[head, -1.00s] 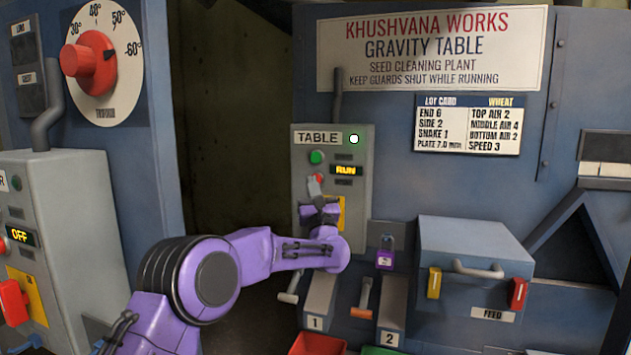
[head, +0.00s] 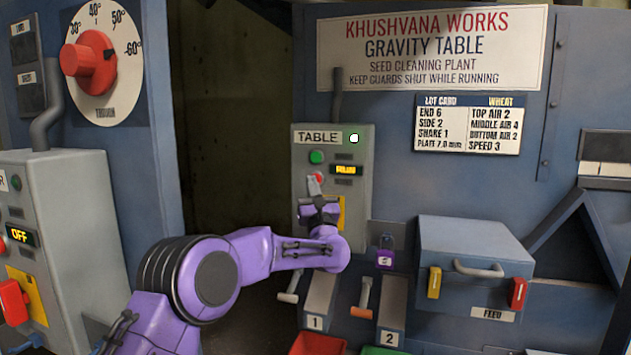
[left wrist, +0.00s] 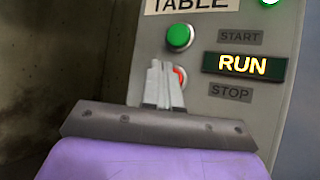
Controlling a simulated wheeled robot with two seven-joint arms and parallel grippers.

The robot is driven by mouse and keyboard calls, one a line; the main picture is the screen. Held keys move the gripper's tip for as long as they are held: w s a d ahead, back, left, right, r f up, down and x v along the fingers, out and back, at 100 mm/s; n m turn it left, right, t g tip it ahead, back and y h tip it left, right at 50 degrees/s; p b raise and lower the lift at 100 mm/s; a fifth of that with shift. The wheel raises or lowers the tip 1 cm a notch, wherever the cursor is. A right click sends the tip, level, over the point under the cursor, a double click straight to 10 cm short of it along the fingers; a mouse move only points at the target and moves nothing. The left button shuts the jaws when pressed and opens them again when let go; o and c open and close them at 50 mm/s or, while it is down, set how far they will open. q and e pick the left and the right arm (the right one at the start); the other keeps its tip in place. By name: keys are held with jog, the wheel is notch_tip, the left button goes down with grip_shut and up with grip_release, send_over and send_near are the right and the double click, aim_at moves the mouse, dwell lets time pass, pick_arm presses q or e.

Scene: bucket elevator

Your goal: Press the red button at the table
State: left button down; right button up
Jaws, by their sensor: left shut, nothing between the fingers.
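The grey TABLE control box (head: 361,200) is on the blue machine in the head view. Its red button (head: 320,177) lies beside the STOP label, below the green button (head: 316,157). My left gripper (head: 315,183) is shut and empty, its fingertips at the red button. In the left wrist view, the shut fingers (left wrist: 159,75) cover most of the red button (left wrist: 180,75), and only its right edge shows. I cannot tell whether they touch it. The display (left wrist: 242,66) reads RUN, and the lamp (head: 354,139) is lit. My right gripper is not in view.
A padlock (head: 385,252) hangs right of my left wrist. Levers 1 (head: 290,287) and 2 (head: 362,300) stick out below. The FEED box (head: 470,245) is at the right. Another grey control box (head: 68,220) reading OFF stands at the left.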

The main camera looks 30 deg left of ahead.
pick_arm(q)
jog(key=shift+w, duration=0.15)
dwell(0.5)
jog(key=shift+w+a, duration=0.15)
jog(key=shift+w, duration=0.15)
jog(key=shift+w+a, duration=0.1)
jog(key=shift+w, duration=0.3)
dwell(0.6)
dwell(0.4)
jog(key=s+b, duration=0.1)
jog(key=b, duration=0.1)
jog(key=shift+s+d+b, duration=0.2)
jog(key=shift+s+b, duration=0.1)
jog(key=shift+s, duration=0.05)
